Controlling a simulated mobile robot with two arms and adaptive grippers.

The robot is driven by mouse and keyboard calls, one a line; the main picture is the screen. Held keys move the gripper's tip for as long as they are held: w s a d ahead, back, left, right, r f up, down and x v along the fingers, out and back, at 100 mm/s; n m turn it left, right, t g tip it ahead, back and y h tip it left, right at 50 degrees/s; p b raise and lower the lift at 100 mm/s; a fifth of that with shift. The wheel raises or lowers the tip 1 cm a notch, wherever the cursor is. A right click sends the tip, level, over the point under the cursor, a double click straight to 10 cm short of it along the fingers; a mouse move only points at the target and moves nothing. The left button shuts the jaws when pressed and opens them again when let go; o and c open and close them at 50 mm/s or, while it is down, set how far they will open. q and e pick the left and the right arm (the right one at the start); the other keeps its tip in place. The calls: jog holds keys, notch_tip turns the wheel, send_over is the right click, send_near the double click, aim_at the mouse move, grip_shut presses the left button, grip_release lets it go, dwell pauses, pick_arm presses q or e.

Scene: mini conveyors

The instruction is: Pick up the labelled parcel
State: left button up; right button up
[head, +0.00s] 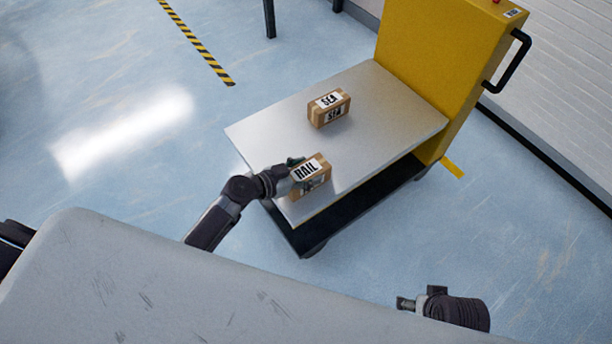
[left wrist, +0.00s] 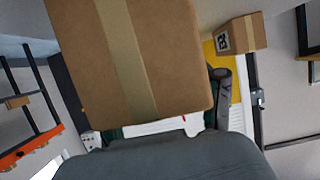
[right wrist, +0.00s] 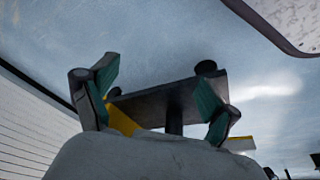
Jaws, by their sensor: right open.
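A brown parcel labelled RAIL (head: 308,172) is at the near edge of the grey cart top. My left gripper (head: 292,170) is at its left side in the head view. In the left wrist view the parcel's taped brown face (left wrist: 135,60) fills much of the picture, with one dark finger (left wrist: 220,95) close at its right edge. The parcel hides most of the other finger, so its grip is unclear. A second parcel labelled SEA (head: 329,108) stands farther back, apart from the gripper. My right gripper (right wrist: 160,85) is open and empty, away from the cart.
The cart's flat top (head: 390,115) has free room around the SEA parcel. A tall yellow panel (head: 440,65) with a black handle (head: 508,62) rises at its back right. A white wall (head: 565,80) stands at right. The blue floor (head: 110,110) is open at left.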

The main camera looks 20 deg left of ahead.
pick_arm(q)
jog(key=shift+s+f, duration=0.1)
jog(key=shift+f, duration=0.1)
jog(key=c, duration=0.6)
jog(key=shift+r, duration=0.1)
jog(key=shift+c, duration=0.2)
